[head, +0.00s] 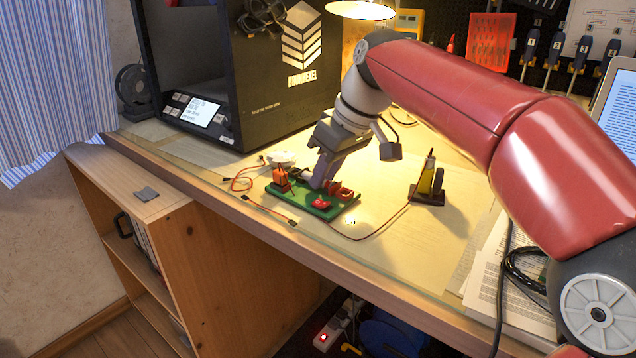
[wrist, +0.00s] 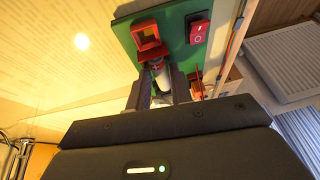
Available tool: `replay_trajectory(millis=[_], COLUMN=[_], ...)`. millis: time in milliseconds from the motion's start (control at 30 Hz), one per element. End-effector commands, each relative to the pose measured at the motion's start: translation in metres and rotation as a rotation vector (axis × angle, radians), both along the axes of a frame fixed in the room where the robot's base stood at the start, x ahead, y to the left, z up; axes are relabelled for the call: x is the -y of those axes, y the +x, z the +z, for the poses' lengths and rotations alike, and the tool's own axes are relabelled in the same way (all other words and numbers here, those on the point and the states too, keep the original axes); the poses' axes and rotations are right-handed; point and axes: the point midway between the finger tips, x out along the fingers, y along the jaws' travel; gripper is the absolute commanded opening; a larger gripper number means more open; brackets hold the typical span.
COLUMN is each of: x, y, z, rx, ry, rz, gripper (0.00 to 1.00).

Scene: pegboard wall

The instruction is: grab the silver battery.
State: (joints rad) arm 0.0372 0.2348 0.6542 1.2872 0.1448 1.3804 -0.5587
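The silver battery (wrist: 160,76) shows in the wrist view between the two fingers of my gripper (wrist: 161,86), with a red plus mark on its end. It lies beside a red square holder (wrist: 150,36) on a green board (wrist: 178,38). The fingers are close on both sides of the battery. I cannot tell whether they touch it.
A red switch (head: 321,203) sits on the board's front edge. Thin wires (head: 243,182) run across the table on both sides. A small yellow and black device (head: 430,185) stands to the right. A black printer-like box (head: 250,70) stands behind at left.

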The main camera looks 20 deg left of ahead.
Motion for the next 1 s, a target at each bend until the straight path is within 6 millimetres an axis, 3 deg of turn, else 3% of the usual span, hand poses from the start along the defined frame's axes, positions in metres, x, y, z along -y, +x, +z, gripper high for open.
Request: replay_trajectory(millis=[167,333,667,867,1000], x=[0.0,0.0,0.0,0.0,-0.001], y=[0.0,0.0,0.0,0.0,0.001], z=[0.0,0.0,0.003,0.021,0.052], rx=[0.0,0.0,0.0,0.001,0.004], ry=[0.0,0.0,0.0,0.001,0.002], rz=[0.0,0.0,0.0,0.002,0.001], gripper=[0.2,0.0,0.0,0.0,0.0])
